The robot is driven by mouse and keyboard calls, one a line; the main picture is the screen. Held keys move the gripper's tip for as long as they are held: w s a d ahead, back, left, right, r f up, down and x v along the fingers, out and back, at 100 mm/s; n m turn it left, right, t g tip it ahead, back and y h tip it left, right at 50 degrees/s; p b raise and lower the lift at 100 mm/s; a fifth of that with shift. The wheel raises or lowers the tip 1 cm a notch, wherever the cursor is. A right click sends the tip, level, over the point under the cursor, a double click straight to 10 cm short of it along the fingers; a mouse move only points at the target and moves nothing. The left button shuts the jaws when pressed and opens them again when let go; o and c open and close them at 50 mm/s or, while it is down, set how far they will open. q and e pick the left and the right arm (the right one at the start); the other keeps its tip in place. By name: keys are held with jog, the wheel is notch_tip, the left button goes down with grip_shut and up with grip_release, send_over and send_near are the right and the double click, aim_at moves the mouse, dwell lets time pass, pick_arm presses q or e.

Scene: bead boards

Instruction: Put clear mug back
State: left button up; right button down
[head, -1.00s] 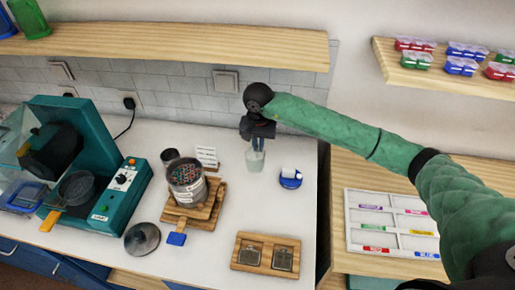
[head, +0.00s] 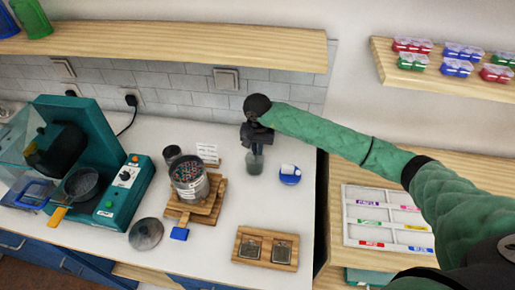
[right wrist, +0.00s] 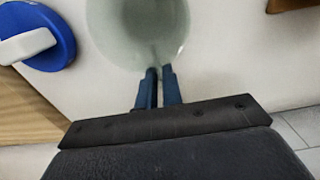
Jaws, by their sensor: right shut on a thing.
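The clear mug (head: 255,163) is a pale, see-through cup at the back right of the white counter, just under my right gripper (head: 256,148). In the right wrist view the mug (right wrist: 150,30) shows from above at the top of the picture. There my right gripper (right wrist: 159,78) has its two blue fingers close together at the mug's near rim, shut on it. The mug looks upright. I cannot tell whether its base touches the counter. My left gripper is not in view.
A blue round holder with a white piece (head: 290,174) stands just right of the mug. A jar of beads (head: 189,181) on wooden boards is to the left. A wooden tray (head: 240,256) lies in front. A wooden shelf (head: 180,40) hangs above the back.

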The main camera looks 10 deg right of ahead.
jog(key=shift+f, duration=0.1)
jog(key=c, duration=1.6)
grip_release()
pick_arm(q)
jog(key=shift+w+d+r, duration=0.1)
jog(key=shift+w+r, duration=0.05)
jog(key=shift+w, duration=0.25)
pick_arm(e)
jog(key=shift+o, duration=0.2)
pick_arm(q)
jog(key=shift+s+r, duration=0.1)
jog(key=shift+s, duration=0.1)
